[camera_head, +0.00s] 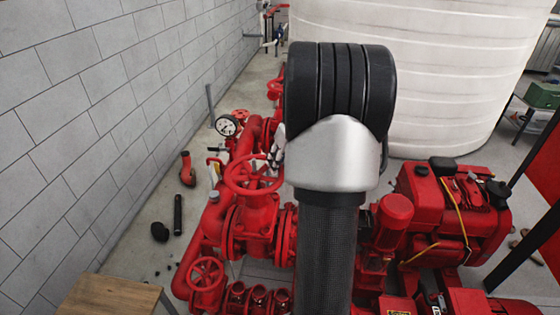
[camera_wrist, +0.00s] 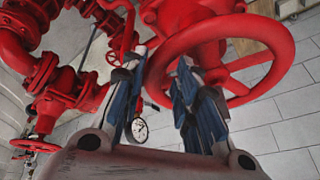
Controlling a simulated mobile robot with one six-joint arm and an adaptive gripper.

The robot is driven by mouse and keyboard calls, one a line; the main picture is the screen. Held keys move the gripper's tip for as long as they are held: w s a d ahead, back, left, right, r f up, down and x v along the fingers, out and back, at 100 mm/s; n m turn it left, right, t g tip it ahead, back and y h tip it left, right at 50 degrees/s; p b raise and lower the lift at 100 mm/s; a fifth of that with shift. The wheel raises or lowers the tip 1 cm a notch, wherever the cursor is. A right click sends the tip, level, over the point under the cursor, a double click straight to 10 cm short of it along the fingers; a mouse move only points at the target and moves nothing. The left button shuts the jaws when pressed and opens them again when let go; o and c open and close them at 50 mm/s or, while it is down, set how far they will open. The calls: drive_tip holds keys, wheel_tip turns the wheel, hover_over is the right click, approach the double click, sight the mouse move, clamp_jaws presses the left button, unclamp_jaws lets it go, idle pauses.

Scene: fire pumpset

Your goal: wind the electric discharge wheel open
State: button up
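A large red handwheel (camera_head: 229,174) sits on a red flanged valve left of my arm in the head view. A large red wheel also fills the upper right of the wrist view (camera_wrist: 158,73), its rim and spokes close to my gripper (camera_wrist: 161,75). My two fingers are apart, and the left part of the rim shows between them in the picture. The right finger overlaps the lower rim. I cannot tell whether either finger touches it. In the head view, my gripper (camera_head: 277,147) shows only partly beside the wheel, mostly hidden by my arm.
A smaller red wheel (camera_head: 207,273) is at lower left. A pressure gauge (camera_head: 227,126) stands behind the large wheel. A red engine (camera_head: 450,215) is at right, a white tank (camera_head: 430,70) behind. A wooden table (camera_head: 110,296) is at lower left, near a block wall.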

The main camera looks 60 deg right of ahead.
clamp_jaws()
drive_tip(key=shift+w+d, duration=0.1)
idle(0.4)
drive_tip(key=shift+w+d+f+n+y+b, duration=0.1)
drive_tip(key=shift+w+d+n+y+b, duration=0.2)
drive_tip(key=shift+n, duration=0.4)
drive_tip(key=shift+w+d+n+y+b, duration=0.1)
drive_tip(key=shift+w+n+y+b, duration=0.15)
drive_tip(key=shift+w+n, duration=0.35)
drive_tip(key=shift+w+d+n+y, duration=0.1)
drive_tip(key=shift+w+n+y, duration=0.35)
drive_tip(key=shift+n, duration=0.45)
drive_tip(key=shift+w+d+n+y, duration=0.1)
drive_tip(key=shift+w+n+y, duration=0.1)
drive_tip(key=shift+w+n, duration=0.5)
drive_tip(key=shift+s+n, duration=0.2)
drive_tip(key=shift+n, duration=0.1)
drive_tip(key=shift+o, duration=1.7)
unclamp_jaws()
